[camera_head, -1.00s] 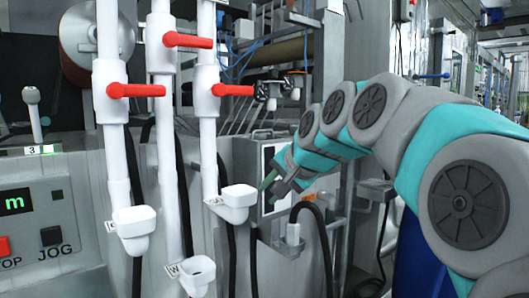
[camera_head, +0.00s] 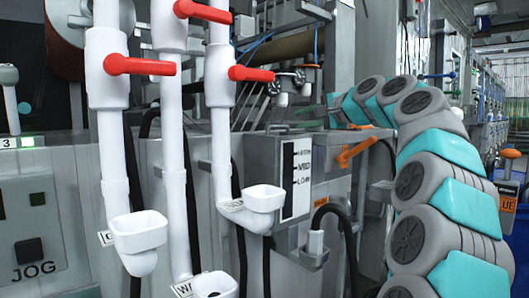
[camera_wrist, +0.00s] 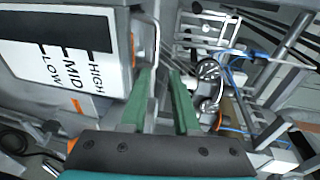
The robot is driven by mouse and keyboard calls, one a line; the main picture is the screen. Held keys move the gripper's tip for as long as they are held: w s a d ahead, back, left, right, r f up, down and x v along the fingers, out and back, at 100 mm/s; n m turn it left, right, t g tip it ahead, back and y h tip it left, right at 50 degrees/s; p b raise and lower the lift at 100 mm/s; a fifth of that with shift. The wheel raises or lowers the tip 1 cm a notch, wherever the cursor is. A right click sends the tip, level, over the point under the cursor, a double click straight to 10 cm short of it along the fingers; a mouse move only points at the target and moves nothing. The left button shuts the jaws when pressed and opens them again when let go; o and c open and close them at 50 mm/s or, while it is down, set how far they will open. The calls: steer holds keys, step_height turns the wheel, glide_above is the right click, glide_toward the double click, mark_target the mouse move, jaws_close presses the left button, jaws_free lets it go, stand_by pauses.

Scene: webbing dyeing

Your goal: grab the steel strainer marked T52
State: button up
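I cannot make out a strainer marked T52 in either view. In the wrist view my gripper (camera_wrist: 160,95) shows two green fingers apart, with nothing between them. A round, shiny metal fitting (camera_wrist: 209,72) lies just beyond and right of the fingers; I cannot tell what it is, and no marking on it is legible. In the head view my arm arches up on the right, its far end beside the box with the HIGH, MID, LOW scale (camera_head: 297,178).
White pipes with red valve handles (camera_head: 140,66) and white cups (camera_head: 138,232) stand at the left, near the JOG panel (camera_head: 35,232). An orange handle (camera_head: 356,150) sits beside the scale box. In the wrist view, the scale plate (camera_wrist: 65,50) lies close left of the fingers, with rails and blue tubing right.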

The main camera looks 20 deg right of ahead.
mark_target(280, 126)
steer(key=shift+w+a+f, duration=0.5)
steer(key=shift+w+a, duration=0.3)
steer(key=shift+x, duration=3.85)
steer(key=shift+s+a+f, duration=0.1)
jaws_close()
